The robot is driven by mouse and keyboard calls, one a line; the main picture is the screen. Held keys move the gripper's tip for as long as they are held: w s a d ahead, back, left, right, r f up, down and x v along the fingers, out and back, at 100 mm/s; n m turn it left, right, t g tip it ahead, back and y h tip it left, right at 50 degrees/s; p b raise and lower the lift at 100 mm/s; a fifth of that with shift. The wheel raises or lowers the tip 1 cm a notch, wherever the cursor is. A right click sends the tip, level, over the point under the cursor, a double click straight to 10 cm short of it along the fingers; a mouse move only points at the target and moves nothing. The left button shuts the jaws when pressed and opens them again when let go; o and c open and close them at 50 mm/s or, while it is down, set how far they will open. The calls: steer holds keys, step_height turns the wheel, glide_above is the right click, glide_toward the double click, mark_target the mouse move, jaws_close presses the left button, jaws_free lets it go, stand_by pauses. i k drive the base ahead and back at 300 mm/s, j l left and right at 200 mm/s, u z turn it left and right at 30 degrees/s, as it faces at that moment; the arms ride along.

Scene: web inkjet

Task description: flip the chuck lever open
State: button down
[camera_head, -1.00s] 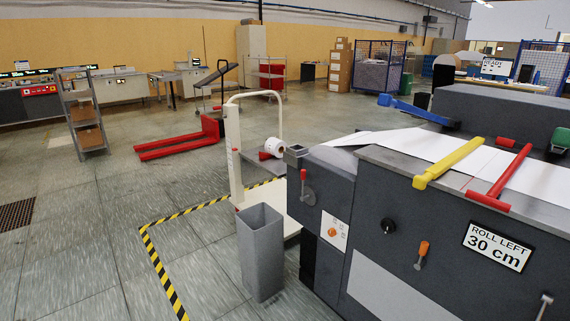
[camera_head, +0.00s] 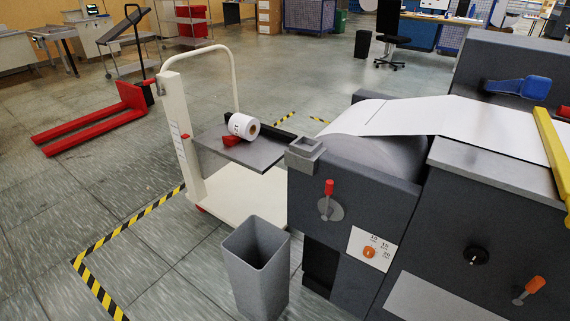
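A red-handled lever (camera_head: 328,198) on a round grey plate sits on the front of the dark grey machine, just below the paper roll (camera_head: 385,143). Its handle points upward. An orange-handled lever (camera_head: 529,290) is lower right on the machine front, tilted up to the right. No label marks either as the chuck lever; the red one is nearest the roll's end. My gripper is not in view.
A grey bin (camera_head: 256,268) stands on the floor before the machine's left end. A cream lift trolley (camera_head: 235,200) carries a small white roll (camera_head: 243,126).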

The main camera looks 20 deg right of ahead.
mark_target(329, 211)
steer(key=i+j, duration=0.35)
steer(key=i, duration=0.15)
steer(key=i+j+z, duration=0.1)
steer(key=i+j, duration=0.25)
steer(key=i, duration=0.2)
